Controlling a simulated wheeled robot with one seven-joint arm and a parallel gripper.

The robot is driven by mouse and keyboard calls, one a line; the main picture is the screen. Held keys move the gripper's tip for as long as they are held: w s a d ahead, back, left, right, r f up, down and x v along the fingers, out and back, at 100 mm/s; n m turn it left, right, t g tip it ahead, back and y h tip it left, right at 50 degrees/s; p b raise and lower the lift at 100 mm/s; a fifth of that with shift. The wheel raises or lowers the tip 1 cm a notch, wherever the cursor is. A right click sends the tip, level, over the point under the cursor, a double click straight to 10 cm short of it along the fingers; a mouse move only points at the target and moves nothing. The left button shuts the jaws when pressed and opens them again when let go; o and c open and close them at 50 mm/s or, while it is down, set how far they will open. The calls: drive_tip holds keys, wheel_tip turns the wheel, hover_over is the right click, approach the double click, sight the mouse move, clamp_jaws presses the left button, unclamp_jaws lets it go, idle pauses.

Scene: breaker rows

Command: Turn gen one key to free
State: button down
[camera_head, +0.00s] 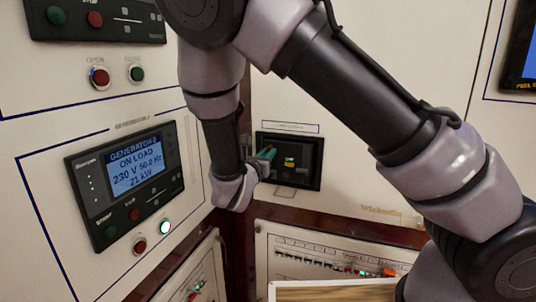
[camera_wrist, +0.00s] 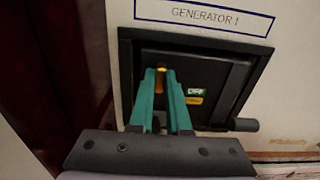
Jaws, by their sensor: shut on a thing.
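The Generator 1 breaker unit (camera_wrist: 232,57) is a dark framed box on the white cabinet front, with its name label (camera_wrist: 204,17) above it. It also shows in the head view (camera_head: 309,171). My gripper (camera_wrist: 164,76) has teal fingers, which point at the unit's left part. They are shut on a small yellow-orange key (camera_wrist: 160,81), mostly hidden between the fingertips; its angle cannot be told. To the right, a green window (camera_wrist: 197,92) appears to read OFF, with an orange mark (camera_wrist: 194,100) below it. In the head view my gripper (camera_head: 268,153) reaches the unit from the left.
A dark handle (camera_wrist: 236,124) sticks out at the unit's lower right. At left in the head view, a generator controller screen (camera_head: 136,164) reads ON LOAD, 230 V, 21 kW. A lit green button (camera_head: 165,227) and a red one (camera_head: 139,247) sit below it. A lower breaker row (camera_head: 320,262) is at the right.

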drive_tip(key=shift+f, duration=0.1)
drive_tip(key=c, duration=0.9)
unclamp_jaws()
drive_tip(key=v, duration=1.1)
